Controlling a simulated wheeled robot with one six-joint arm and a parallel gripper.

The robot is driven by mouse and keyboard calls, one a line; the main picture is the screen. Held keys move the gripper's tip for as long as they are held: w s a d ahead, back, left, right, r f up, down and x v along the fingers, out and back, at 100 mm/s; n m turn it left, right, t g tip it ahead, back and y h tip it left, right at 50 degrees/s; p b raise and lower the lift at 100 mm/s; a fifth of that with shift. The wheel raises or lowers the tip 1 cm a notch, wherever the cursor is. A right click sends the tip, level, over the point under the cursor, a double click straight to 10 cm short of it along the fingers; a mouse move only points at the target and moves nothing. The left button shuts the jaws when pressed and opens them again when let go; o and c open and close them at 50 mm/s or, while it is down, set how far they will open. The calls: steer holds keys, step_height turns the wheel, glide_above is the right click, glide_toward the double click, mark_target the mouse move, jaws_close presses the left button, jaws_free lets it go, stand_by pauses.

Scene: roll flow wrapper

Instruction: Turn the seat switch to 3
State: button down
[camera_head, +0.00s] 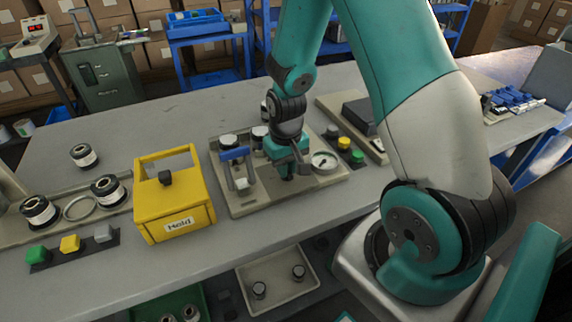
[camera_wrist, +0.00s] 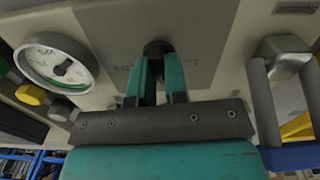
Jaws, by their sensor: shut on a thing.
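A small black knob (camera_wrist: 158,47), which looks like the seat switch, stands on the light grey face of the machine plate (camera_head: 240,206). My gripper (camera_wrist: 160,88) has its two teal fingers closed around this knob. In the head view my gripper (camera_head: 288,175) points down at the plate, between the blue-handled lever and the round gauge, and hides the knob. Faint marks are on the face around the knob, but I cannot read them or tell which number the knob points to.
The round white gauge (camera_head: 324,161) is right of my gripper. The blue-handled lever (camera_head: 236,154) is close on the left. A yellow box marked Hold (camera_head: 172,205) stands further left. The bench behind the plate is mostly clear.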

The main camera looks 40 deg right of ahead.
steer(key=shift+w+m, duration=0.1)
steer(key=shift+m, duration=0.5)
steer(key=c, duration=1.1)
jaws_free()
steer(key=shift+c, duration=0.2)
step_height(320, 180, up, 18)
steer(key=p, duration=0.1)
steer(key=shift+f, duration=0.25)
